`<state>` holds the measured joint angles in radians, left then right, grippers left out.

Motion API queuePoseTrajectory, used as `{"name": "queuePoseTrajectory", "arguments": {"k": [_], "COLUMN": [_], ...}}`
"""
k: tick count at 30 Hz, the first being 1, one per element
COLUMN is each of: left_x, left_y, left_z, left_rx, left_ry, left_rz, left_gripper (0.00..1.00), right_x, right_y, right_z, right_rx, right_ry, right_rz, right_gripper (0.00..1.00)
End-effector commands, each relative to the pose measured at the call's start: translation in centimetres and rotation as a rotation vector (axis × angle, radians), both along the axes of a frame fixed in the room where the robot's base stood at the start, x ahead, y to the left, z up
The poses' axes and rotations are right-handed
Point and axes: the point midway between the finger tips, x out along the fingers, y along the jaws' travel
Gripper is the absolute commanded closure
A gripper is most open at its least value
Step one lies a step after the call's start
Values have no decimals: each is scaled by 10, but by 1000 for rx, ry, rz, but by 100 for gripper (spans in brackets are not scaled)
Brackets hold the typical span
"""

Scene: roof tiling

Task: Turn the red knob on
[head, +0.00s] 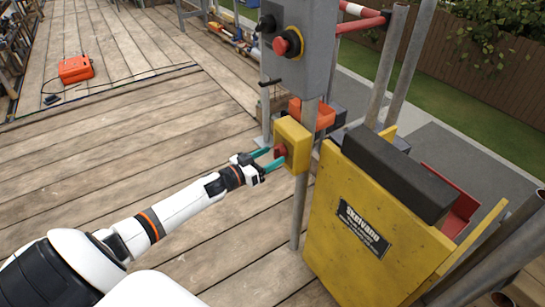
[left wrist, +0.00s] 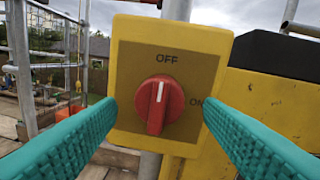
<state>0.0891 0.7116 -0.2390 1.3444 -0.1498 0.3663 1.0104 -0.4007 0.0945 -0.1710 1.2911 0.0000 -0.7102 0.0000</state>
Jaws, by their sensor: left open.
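The red knob (left wrist: 159,105) sits on the front of a yellow switch box (left wrist: 196,44). In the left wrist view its white mark points up to OFF; ON is printed at the right. In the head view the knob (head: 280,151) and the box (head: 293,136) are on a metal post. My left gripper (head: 271,159) is open in front of the box. Its teal fingers (left wrist: 158,122) stand on either side of the knob, with gaps to it in the wrist view. My right gripper is not in view.
A grey control box (head: 310,40) with a red button (head: 287,42) is above on the post. A yellow panel (head: 375,225) with a black pad (head: 398,172) stands close at the right. An orange case (head: 75,69) lies on the wooden deck (head: 150,130), which is mostly clear at left.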

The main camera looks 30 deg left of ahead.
Motion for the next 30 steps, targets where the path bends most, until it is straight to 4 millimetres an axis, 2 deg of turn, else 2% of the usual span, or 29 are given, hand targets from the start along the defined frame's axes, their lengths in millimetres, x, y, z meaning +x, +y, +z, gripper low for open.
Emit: {"name": "queuePoseTrajectory", "arguments": {"k": [5, 14, 22, 30], "left_x": [12, 14, 14, 14], "left_y": [-4, -5, -4, -4], "left_z": [0, 0, 0, 0], "left_rx": [1, 1, 1, 23], "left_ry": [-1, 1, 1, -8], "left_rz": [0, 0, 0, 1], "left_gripper": [39, 39, 81, 83], "right_x": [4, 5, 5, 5], "right_y": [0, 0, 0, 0], "right_z": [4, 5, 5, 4], "right_rx": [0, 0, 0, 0], "right_ry": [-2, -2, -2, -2], "right_rz": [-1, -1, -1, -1], "right_gripper": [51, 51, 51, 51]}}
